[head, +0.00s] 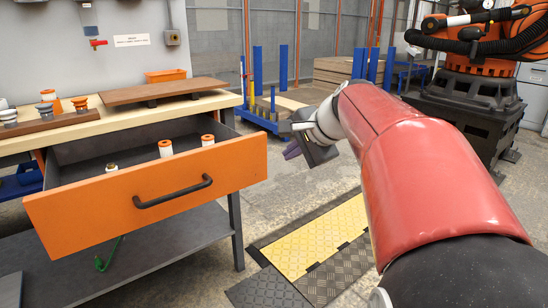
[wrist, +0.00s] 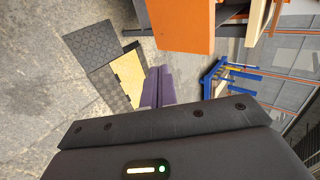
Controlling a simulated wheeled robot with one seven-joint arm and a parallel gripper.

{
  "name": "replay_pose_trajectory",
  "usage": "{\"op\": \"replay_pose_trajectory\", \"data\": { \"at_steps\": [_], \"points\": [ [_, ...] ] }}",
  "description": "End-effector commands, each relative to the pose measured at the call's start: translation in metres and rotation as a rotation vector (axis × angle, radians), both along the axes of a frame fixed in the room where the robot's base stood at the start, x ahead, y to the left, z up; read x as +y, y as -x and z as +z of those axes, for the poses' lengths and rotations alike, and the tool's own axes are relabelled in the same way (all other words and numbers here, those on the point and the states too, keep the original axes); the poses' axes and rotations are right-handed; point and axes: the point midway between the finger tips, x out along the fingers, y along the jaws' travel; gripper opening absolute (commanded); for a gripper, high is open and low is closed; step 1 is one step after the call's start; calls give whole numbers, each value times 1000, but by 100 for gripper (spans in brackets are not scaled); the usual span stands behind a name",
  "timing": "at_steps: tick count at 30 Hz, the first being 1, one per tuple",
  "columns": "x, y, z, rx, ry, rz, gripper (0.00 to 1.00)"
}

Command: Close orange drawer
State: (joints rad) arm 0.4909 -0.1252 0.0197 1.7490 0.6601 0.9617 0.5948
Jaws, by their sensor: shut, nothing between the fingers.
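The orange drawer (head: 150,195) is pulled out from under the wooden bench top. It has a black bar handle (head: 173,192) on its front. Several small orange-and-white items stand inside it. My gripper (head: 291,152) is right of the drawer, apart from it, beyond its right end. Its purple fingers are together and empty; they also show in the wrist view (wrist: 156,86). In the wrist view the orange drawer front (wrist: 180,25) is at the top, clear of my fingers.
The bench top (head: 100,118) carries a wooden board (head: 163,90), an orange bin (head: 166,75) and fittings. A blue rack (head: 268,112) stands behind my gripper. A black-and-yellow mat (head: 315,243) lies on the floor. An orange robot arm (head: 490,45) stands at the right.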

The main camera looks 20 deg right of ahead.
Motion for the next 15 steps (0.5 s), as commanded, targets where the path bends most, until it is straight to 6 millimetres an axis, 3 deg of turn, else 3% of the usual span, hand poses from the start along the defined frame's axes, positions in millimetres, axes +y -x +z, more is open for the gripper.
{"op": "replay_pose_trajectory", "data": {
  "at_steps": [15],
  "points": [
    [22, -71, -65, 2, 2, 4, 0]
  ]
}}
